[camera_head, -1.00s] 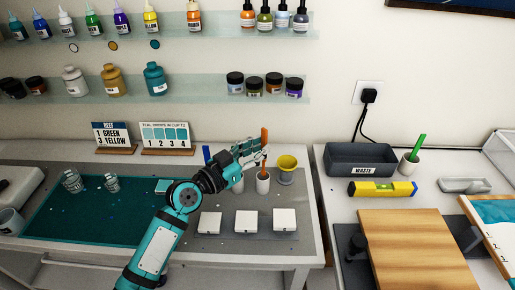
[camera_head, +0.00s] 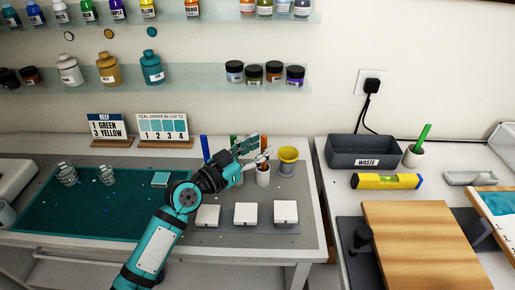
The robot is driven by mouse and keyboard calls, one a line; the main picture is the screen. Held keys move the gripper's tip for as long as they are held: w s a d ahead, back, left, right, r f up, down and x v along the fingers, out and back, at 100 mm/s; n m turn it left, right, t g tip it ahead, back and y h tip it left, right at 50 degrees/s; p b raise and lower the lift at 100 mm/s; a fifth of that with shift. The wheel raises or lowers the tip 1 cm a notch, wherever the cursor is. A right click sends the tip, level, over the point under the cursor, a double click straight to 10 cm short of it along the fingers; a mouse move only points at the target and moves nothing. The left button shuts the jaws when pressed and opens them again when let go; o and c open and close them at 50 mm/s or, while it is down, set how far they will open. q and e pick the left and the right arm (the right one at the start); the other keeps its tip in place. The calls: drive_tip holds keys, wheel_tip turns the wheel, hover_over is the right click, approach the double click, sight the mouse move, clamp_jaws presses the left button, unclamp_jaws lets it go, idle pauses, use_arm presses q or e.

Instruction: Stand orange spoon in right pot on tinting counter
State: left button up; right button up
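The orange spoon (camera_head: 267,141) stands upright at the right white pot (camera_head: 263,178) on the tinting counter. Its upper part shows behind my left gripper's fingertips, and a bit of orange shows at the pot's mouth. My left gripper (camera_head: 257,152) is at the spoon's handle, just above the pot. Its fingers overlap the spoon, so I cannot tell whether they still grip it. The spoon's lower end is hidden by the pot. My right gripper is out of view.
A yellow cup (camera_head: 288,161) stands close to the pot's right. A blue stick (camera_head: 205,149) and a green stick (camera_head: 233,142) rise behind my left gripper. White blocks (camera_head: 246,213) lie in front. A grey waste bin (camera_head: 363,149) stands on the right-hand counter.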

use_arm(q)
drive_tip(key=shift+o, duration=0.2)
drive_tip(key=shift+a, duration=0.1)
drive_tip(key=v, duration=1.2)
idle(0.6)
